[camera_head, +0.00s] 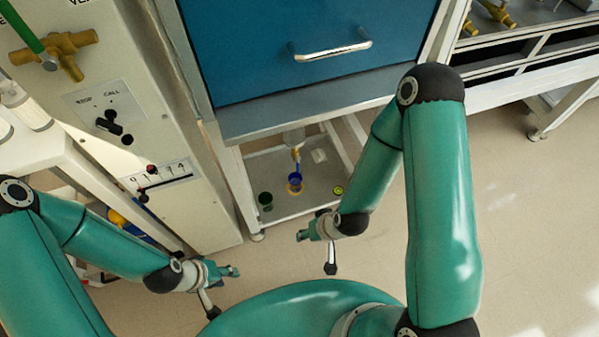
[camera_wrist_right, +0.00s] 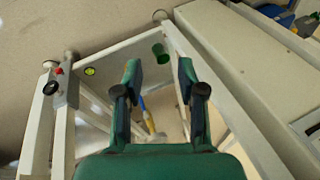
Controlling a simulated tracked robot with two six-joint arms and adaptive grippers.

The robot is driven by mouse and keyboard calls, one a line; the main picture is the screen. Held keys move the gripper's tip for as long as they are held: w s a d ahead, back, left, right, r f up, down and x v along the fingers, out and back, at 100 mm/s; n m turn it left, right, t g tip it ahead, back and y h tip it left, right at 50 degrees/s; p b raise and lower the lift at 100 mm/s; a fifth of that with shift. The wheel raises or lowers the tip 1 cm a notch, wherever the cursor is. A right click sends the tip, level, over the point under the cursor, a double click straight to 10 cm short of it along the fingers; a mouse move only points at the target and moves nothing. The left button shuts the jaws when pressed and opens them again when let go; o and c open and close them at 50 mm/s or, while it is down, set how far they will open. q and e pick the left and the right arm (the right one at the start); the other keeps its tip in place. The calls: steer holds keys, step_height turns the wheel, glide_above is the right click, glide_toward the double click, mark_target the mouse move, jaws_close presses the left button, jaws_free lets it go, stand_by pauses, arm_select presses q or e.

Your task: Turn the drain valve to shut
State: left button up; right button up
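The drain valve shows in the head view under the blue cabinet as a small brass body (camera_head: 296,153) below a clear vessel, with a blue lever (camera_head: 298,168) pointing down. In the right wrist view the blue lever (camera_wrist_right: 143,103) is seen between the fingers, farther off and partly hidden. My right gripper (camera_head: 308,232) is in front of the lower shelf, apart from the valve. In its wrist view the right gripper (camera_wrist_right: 160,80) is open and empty. My left gripper (camera_head: 228,274) is low at the left, away from the valve, with fingers apart and nothing between them.
A control panel (camera_head: 110,110) with a green-handled brass valve (camera_head: 62,52) stands left. Floor (camera_head: 530,220) is clear at right.

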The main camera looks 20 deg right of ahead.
steer(key=w+f+t+h+b, duration=0.1)
steer(key=w+f+t+b, duration=0.3)
steer(key=w+f+b, duration=0.45)
steer(key=t+h+b, duration=0.6)
steer(key=t+b, duration=0.5)
steer(key=b, duration=1.5)
glide_toward(298, 166)
steer(key=shift+y, duration=0.4)
steer(key=w+b, duration=0.1)
steer(key=w, duration=0.1)
steer(key=w+d, duration=0.1)
steer(key=w, duration=0.2)
steer(key=w+d+b, duration=0.1)
steer(key=w, duration=0.2)
steer(key=shift+w+b, duration=0.2)
steer(key=shift+b, duration=0.15)
arm_select(q)
step_height(298, 166, down, 40)
arm_select(e)
steer(key=shift+w, duration=0.5)
jaws_close()
